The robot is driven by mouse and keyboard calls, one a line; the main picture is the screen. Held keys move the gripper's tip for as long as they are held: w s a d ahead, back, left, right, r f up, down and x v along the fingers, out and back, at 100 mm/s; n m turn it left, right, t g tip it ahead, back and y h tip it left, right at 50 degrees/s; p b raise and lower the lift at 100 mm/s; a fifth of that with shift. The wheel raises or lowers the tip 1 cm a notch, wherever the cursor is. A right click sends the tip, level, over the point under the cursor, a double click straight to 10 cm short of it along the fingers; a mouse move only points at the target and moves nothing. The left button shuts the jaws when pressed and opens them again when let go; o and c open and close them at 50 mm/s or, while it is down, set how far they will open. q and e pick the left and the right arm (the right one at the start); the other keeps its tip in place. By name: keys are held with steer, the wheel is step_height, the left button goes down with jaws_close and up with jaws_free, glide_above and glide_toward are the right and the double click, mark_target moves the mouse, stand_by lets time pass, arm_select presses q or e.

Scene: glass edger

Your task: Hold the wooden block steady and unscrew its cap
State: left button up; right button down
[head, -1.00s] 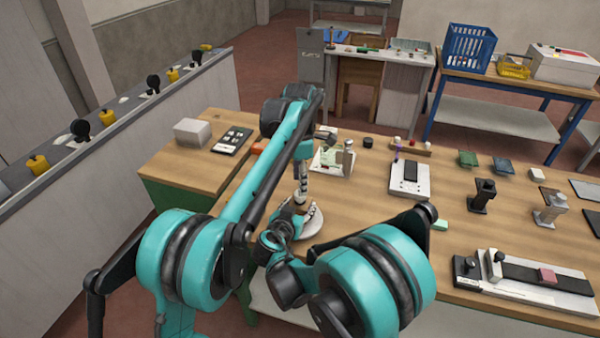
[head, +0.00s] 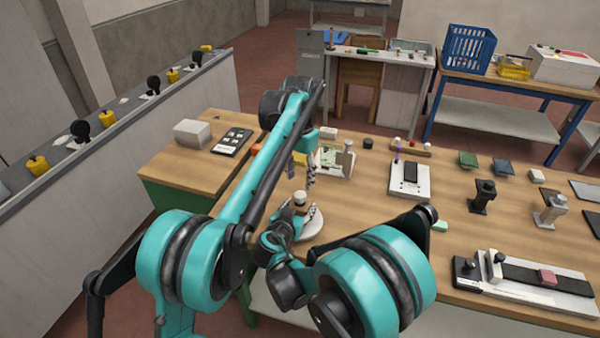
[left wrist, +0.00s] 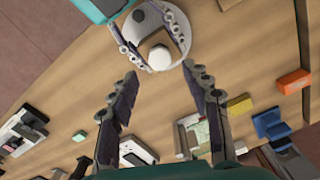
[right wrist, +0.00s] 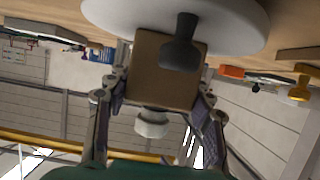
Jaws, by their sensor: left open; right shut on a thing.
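The wooden block (right wrist: 147,72) is a brown cube beside a white round base, between the fingers of my right gripper (right wrist: 163,88), which is shut on it. Its white cap (right wrist: 151,123) sits at the block's end; I cannot tell how tightly it is seated. In the left wrist view the cap (left wrist: 159,57) faces the camera, with my right fingers on both sides. In the head view the cap (head: 300,197) shows above my right gripper (head: 300,217). My left gripper (head: 301,174) is open and empty above the cap. The block is mostly hidden in the head view.
The white round base (head: 312,226) stands near the table's front edge and carries a dark knob (right wrist: 180,48). An orange block (left wrist: 294,81) lies nearby.

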mark_target(300, 194)
arm_select(q)
steer(key=m, duration=0.7)
steer(key=shift+r, duration=0.25)
steer(key=m, duration=0.6)
steer(key=shift+r+m, duration=0.1)
steer(key=shift+m, duration=0.2)
steer(key=shift+f, duration=3.95)
